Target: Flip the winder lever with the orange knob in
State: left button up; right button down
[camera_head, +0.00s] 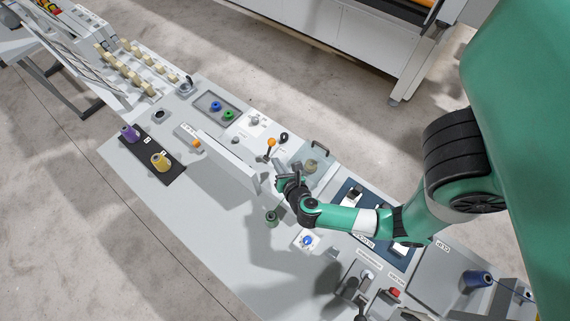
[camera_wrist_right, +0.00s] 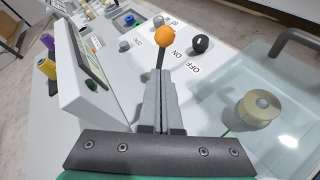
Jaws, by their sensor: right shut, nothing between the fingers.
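The winder lever has an orange knob (camera_head: 271,142) on a thin dark stem and stands on a white panel near the middle of the bench. In the right wrist view the orange knob (camera_wrist_right: 165,36) is just beyond my fingertips, with the stem rising behind them. My right gripper (camera_head: 279,168) is shut and empty, close to the lever on its near side. In the wrist view its grey fingers (camera_wrist_right: 158,77) are together and overlap the lower stem, so I cannot tell whether they touch it. My left gripper is not in view.
A black knob (camera_wrist_right: 200,44) stands right of the lever, near ON and OFF labels. A grey upright panel (camera_head: 228,158) is to the left. A clear-lidded box (camera_head: 318,153) with a handle is to the right.

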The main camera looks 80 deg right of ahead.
jog(key=v, duration=0.9)
jog(key=shift+s+d+r, duration=0.2)
jog(key=shift+s+r, duration=0.3)
